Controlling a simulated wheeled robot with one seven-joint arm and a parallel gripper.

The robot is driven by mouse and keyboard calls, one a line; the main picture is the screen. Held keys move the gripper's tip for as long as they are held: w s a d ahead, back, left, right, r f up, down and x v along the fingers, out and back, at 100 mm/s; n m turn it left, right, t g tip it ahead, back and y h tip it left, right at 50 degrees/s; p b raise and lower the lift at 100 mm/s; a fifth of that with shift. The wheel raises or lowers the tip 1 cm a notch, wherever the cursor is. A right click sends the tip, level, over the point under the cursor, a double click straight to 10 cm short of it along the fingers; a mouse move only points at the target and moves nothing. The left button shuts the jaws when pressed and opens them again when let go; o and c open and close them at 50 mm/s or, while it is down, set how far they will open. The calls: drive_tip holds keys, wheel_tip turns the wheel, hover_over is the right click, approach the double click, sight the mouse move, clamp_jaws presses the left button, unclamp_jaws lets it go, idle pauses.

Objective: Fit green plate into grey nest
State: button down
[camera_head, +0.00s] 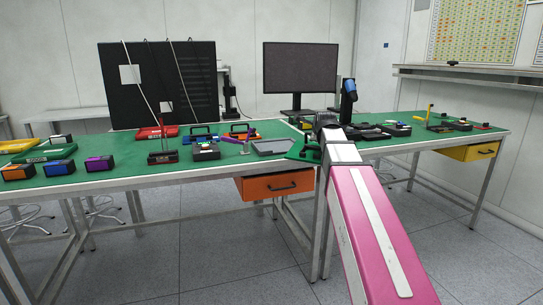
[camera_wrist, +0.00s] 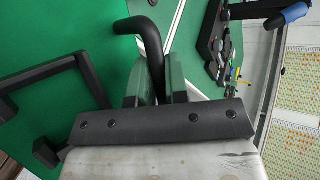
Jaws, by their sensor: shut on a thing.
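The green plate (camera_head: 297,153) is at the front edge of the workbench, just right of the grey nest (camera_head: 271,147). The nest is a shallow grey tray lying on the green bench top. My gripper (camera_wrist: 157,82) is shut on a black bent handle of the plate in the wrist view. In the head view my arm hides the fingers and part of the plate. I cannot tell whether the plate touches the bench.
Left of the nest stand black boxes (camera_head: 206,152), a red tray (camera_head: 157,133) and coloured boxes (camera_head: 100,163). An open orange drawer (camera_head: 275,185) juts out below the nest. A monitor (camera_head: 300,68) stands behind. Dark fixtures and small parts (camera_head: 397,128) lie to the right.

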drive_tip(key=s+f, duration=0.5)
drive_tip(key=f, duration=0.6)
drive_tip(key=s+f, duration=0.6)
drive_tip(key=f, duration=0.5)
drive_tip(key=shift+s+f, duration=0.2)
drive_tip(key=shift+f, duration=0.1)
drive_tip(key=shift+w, duration=0.1)
